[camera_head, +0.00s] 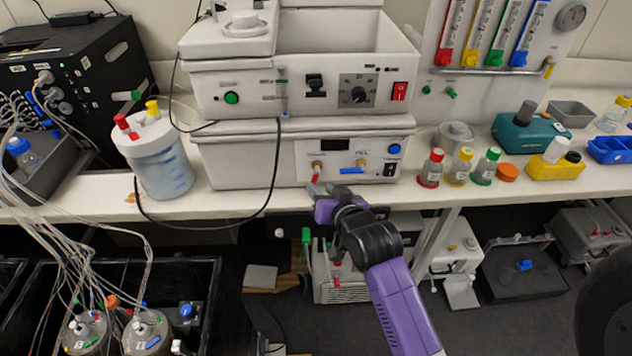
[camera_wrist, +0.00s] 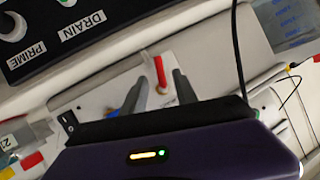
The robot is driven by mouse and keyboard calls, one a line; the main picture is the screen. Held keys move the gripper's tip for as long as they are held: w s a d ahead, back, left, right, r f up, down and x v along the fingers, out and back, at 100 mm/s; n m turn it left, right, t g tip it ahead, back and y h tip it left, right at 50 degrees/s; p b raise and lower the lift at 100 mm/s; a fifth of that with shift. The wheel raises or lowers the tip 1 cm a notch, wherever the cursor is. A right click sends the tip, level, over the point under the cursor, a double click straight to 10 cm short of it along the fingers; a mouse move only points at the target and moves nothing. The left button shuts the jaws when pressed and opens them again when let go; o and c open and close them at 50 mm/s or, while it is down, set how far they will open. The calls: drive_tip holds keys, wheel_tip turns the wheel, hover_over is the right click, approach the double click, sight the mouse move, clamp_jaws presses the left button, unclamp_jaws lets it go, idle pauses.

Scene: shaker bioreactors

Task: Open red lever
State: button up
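The red lever (camera_head: 316,177) hangs from a brass fitting on the front panel of the lower white device (camera_head: 240,165) in the head view. In the wrist view the red lever (camera_wrist: 160,72) shows as a short red bar, upright in the picture. My gripper (camera_head: 322,189) is at the panel just below the lever in the head view. In the wrist view my gripper (camera_wrist: 161,92) is open, with its two grey fingers apart and the lever between and beyond their tips. I cannot tell whether either finger touches it.
A blue lever (camera_head: 351,170) sits right of the red one on the same panel. A black cable (camera_head: 277,165) hangs left of it. A white-lidded container (camera_head: 162,165) stands left on the bench, and small capped bottles (camera_head: 461,168) stand right. The bench edge runs below.

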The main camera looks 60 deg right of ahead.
sight(315, 182)
drive_tip(key=shift+x, duration=2.4)
clamp_jaws()
